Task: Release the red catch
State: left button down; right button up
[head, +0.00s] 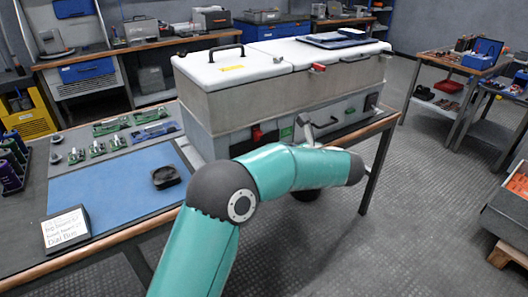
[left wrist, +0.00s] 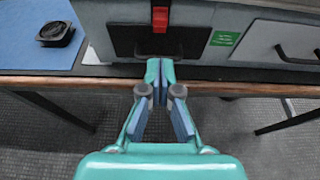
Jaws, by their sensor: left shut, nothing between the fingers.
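The red catch (left wrist: 160,18) is on the front of a grey cabinet, above a dark panel. In the head view a red part (head: 257,134) shows low on the cabinet front, left of a green label. Another red piece (head: 318,67) sits at the front edge of the white lid. In the left wrist view my left gripper (left wrist: 160,66) is shut and empty, its tips below the red catch and apart from it in the picture. The gap in depth is hard to judge. In the head view my arm hides most of this gripper. My right gripper is not in view.
The cabinet (head: 285,95) stands on a wood-edged bench. A green label (left wrist: 224,38) and handles are right of the catch. A blue mat (head: 115,190) with a black round part (head: 166,177) lies left. Side tables stand at right, with open floor between.

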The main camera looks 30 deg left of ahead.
aim_at(260, 134)
pick_arm(q)
jog(key=shift+a, duration=0.1)
jog(key=x, duration=1)
jog(key=shift+s+b, duration=0.1)
jog(key=shift+b, duration=0.2)
notch_tip(260, 134, up, 3)
jog(key=p, duration=0.3)
jog(key=shift+f, duration=0.2)
